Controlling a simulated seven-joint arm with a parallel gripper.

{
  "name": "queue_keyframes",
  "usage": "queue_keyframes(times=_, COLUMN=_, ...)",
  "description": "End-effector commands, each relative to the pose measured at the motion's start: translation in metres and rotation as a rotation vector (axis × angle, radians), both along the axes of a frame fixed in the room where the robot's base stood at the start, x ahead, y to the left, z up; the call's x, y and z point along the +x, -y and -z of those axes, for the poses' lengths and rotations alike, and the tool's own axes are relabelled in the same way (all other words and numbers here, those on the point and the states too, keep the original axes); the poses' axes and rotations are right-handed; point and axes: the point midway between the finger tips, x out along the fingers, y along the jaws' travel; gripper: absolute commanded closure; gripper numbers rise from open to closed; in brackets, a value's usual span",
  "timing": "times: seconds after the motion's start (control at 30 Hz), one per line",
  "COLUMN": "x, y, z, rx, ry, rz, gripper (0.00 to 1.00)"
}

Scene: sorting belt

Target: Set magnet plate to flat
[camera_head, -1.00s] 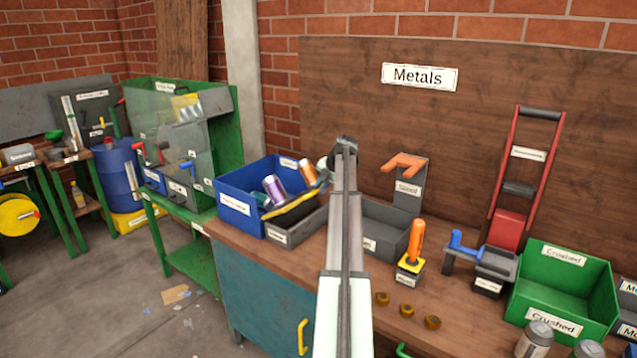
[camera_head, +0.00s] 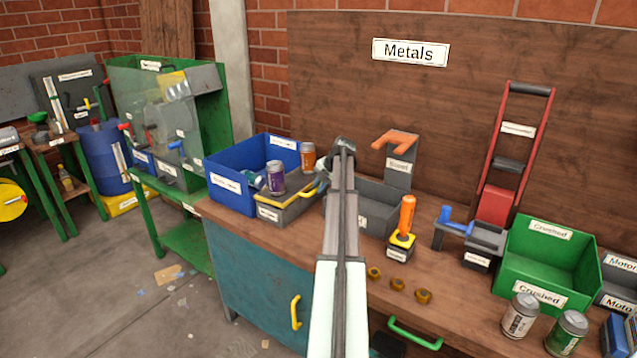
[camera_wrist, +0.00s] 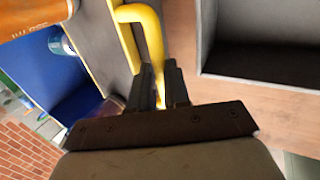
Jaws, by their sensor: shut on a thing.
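The magnet plate (camera_head: 294,205) is a grey plate with a yellow edge and a yellow loop handle (camera_head: 309,191). In the head view it lies about level on a grey labelled box (camera_head: 270,215) beside the blue bin. A purple can (camera_head: 276,178) and an orange can (camera_head: 307,157) stand upright at it. In the wrist view the plate (camera_wrist: 92,38) fills the upper left, and my gripper (camera_wrist: 160,88) is shut on its yellow handle (camera_wrist: 151,32). My gripper (camera_head: 323,180) is partly hidden by my arm in the head view.
The blue bin (camera_head: 229,191) stands left of the plate, and an open grey bin (camera_head: 371,219) right of it. Further right are an orange-handled lever (camera_head: 407,215), a can crusher (camera_head: 492,205) and a green Crushed bin (camera_head: 540,284). Several brass pieces lie in front.

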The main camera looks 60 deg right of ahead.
Motion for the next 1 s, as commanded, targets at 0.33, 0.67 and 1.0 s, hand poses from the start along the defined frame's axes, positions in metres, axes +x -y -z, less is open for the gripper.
queue_keyframes(times=0.33, x=-0.0107, y=-0.0001, z=0.0037, rx=0.002, ry=-0.015, rz=0.004, gripper=1.0)
queue_keyframes(times=0.67, x=-0.0082, y=0.0001, z=0.0031, rx=0.001, ry=-0.011, rz=0.005, gripper=0.62)
queue_keyframes(times=1.0, x=-0.006, y=0.0002, z=0.001, rx=0.0, ry=-0.008, rz=0.002, gripper=0.58)
